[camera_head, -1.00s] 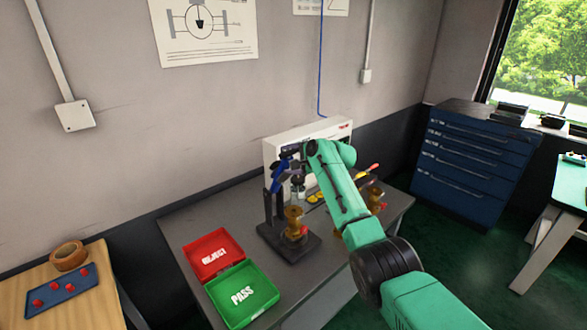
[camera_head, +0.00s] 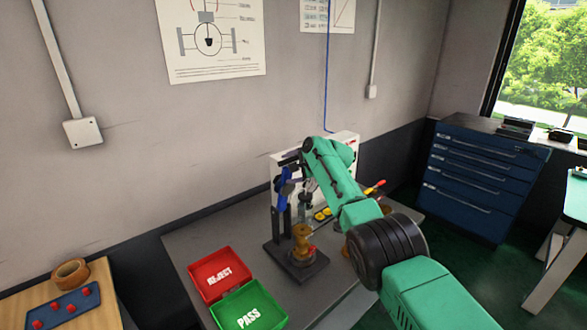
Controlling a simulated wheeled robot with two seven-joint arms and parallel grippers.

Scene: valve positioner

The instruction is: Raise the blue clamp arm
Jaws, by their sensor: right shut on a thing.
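The blue clamp arm (camera_head: 284,184) is on the dark clamp stand (camera_head: 292,268) on the grey bench. It stands steeply, close to upright. My right arm reaches in from the right, and its gripper (camera_head: 291,160) is at the top of the blue arm. The gripper is shut on the blue arm, though the fingertips are small and dark here. A brass-coloured valve part (camera_head: 302,243) with a red piece sits on the stand's base, below the blue arm. My left gripper is not in view.
A red REJECT tray (camera_head: 219,256) and a green PASS tray (camera_head: 268,295) lie left of the stand. A white box (camera_head: 345,141) stands behind it. My right forearm hides part of the bench, including most of another brass part. A blue drawer cabinet (camera_head: 478,190) stands at right.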

